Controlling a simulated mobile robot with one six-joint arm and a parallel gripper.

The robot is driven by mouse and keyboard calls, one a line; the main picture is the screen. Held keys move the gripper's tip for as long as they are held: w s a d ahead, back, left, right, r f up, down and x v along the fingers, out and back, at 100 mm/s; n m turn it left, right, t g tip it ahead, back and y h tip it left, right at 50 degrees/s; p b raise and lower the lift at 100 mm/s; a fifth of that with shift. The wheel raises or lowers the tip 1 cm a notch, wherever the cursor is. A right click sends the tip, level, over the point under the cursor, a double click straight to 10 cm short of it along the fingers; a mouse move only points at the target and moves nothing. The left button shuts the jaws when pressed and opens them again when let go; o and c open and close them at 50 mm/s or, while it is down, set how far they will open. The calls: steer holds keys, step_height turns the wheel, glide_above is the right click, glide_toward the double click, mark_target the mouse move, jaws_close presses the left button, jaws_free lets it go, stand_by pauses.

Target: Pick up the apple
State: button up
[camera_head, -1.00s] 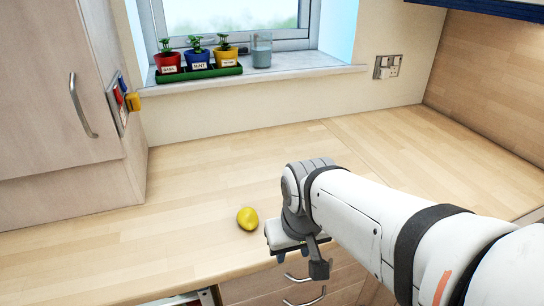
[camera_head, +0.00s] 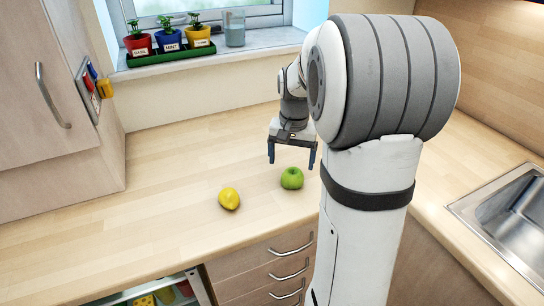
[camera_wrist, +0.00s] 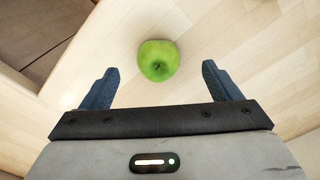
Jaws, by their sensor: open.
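A green apple (camera_head: 292,178) sits on the wooden worktop, right of a yellow lemon. In the wrist view the apple (camera_wrist: 158,60) lies beyond the fingertips, roughly centred between the two blue fingers. My gripper (camera_head: 291,160) points down and is open and empty; in the head view its fingers appear above and around the apple's upper edge. The wrist view shows the open gripper (camera_wrist: 157,78) with clear space between its fingers. It does not appear to touch the apple.
The lemon (camera_head: 229,198) lies left of the apple. The worktop (camera_head: 150,215) is otherwise clear. A sink (camera_head: 510,210) is at the right. An open drawer or door (camera_head: 150,295) with items inside is below. Potted herbs (camera_head: 168,40) and a glass (camera_head: 234,28) stand on the windowsill.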

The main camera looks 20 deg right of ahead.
mark_target(293, 171)
steer(key=shift+w+d+f+m, duration=0.15)
steer(key=shift+w+d+f, duration=0.1)
steer(key=shift+w+d, duration=0.15)
steer(key=shift+w+d+f+m, duration=0.15)
steer(key=shift+w+d+f, duration=0.1)
steer(key=shift+d, duration=0.25)
step_height(293, 171, down, 8)
steer(key=shift+a+r+p, duration=0.15)
steer(key=shift+r+p, duration=0.05)
steer(key=shift+p, duration=0.1)
steer(key=shift+c, duration=0.3)
steer(key=c, duration=1.1)
